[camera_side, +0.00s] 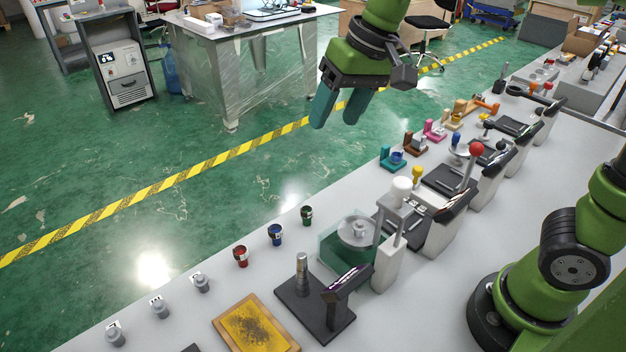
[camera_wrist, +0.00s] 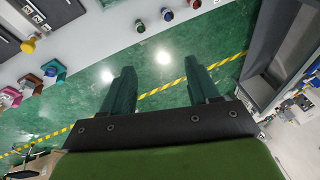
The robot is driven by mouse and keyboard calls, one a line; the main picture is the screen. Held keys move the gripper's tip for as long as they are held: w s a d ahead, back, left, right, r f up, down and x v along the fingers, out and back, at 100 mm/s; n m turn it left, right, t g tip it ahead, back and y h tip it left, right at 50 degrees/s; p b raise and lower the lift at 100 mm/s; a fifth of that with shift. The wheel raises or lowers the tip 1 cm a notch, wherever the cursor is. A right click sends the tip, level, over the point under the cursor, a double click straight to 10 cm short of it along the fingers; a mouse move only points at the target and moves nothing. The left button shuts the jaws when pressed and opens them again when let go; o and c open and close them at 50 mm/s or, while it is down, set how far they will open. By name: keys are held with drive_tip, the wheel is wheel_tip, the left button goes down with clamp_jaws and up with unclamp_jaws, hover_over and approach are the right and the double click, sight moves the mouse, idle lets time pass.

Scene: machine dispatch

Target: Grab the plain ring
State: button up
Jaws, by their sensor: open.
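My gripper (camera_side: 338,116) hangs high with its two teal fingers spread apart and nothing between them. In the wrist view, green floor shows between the fingertips (camera_wrist: 160,70). I cannot make out which item is the plain ring. Small coloured stands line the bench's far side: a teal one (camera_side: 392,158) with a blue round part, a brown one (camera_side: 414,143) and a pink one (camera_side: 434,130). The teal stand also shows in the wrist view (camera_wrist: 53,70), left of the fingers. My gripper touches none of them.
The long white bench (camera_side: 190,325) carries red (camera_side: 240,256), blue (camera_side: 276,235) and green (camera_side: 307,215) cups, several grey labelled weights, a yellow tray (camera_side: 256,330) and a glass-sided machine (camera_side: 352,240). Black-topped stations run along the bench. Open floor lies beyond.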

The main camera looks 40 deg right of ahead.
drive_tip(key=w+a+f+n+g+h, duration=0.15)
drive_tip(key=w+a+f, duration=0.25)
drive_tip(key=w+a, duration=0.4)
drive_tip(key=g, duration=0.2)
hover_over(241, 253)
drive_tip(key=shift+h, duration=0.35)
drive_tip(key=f, duration=1.6)
drive_tip(key=shift+w+a+f, duration=0.2)
drive_tip(key=shift+w, duration=0.05)
drive_tip(key=shift+s+d+f, duration=0.1)
drive_tip(key=shift+s+f, duration=0.05)
drive_tip(key=shift+f, duration=1.2)
drive_tip(key=shift+s+d+f, duration=0.1)
drive_tip(key=shift+f, duration=1.25)
drive_tip(key=shift+c, duration=0.2)
drive_tip(key=shift+r, duration=0.1)
clamp_jaws()
